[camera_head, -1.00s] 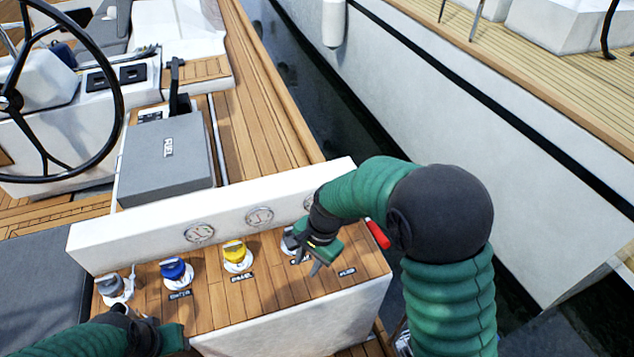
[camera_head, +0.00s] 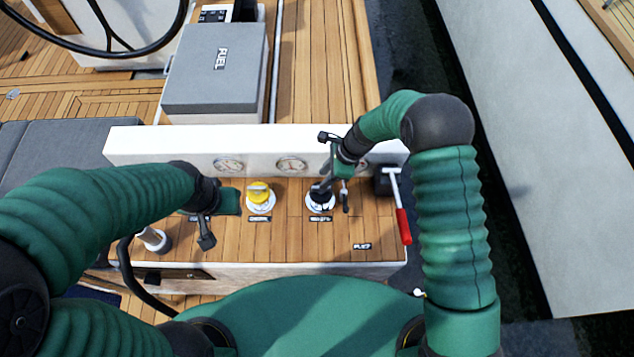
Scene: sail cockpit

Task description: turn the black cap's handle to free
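The black cap (camera_head: 320,203) sits in a white round collar on the teak top, right of the yellow cap (camera_head: 259,194). My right gripper (camera_head: 334,194) is at the black cap from above, its fingers apart, one beside the cap's handle and the other to its right. Whether it touches the handle is unclear, and the gripper partly hides the cap. My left gripper (camera_head: 213,225) hangs over the teak left of the yellow cap, where the blue cap is hidden. Its finger gap does not show clearly.
A white panel with round gauges (camera_head: 291,163) stands just behind the caps. A grey fitting (camera_head: 153,239) is at the left. A red-handled tool (camera_head: 402,220) is at the right edge. A grey FUEL box (camera_head: 216,66) stands farther back.

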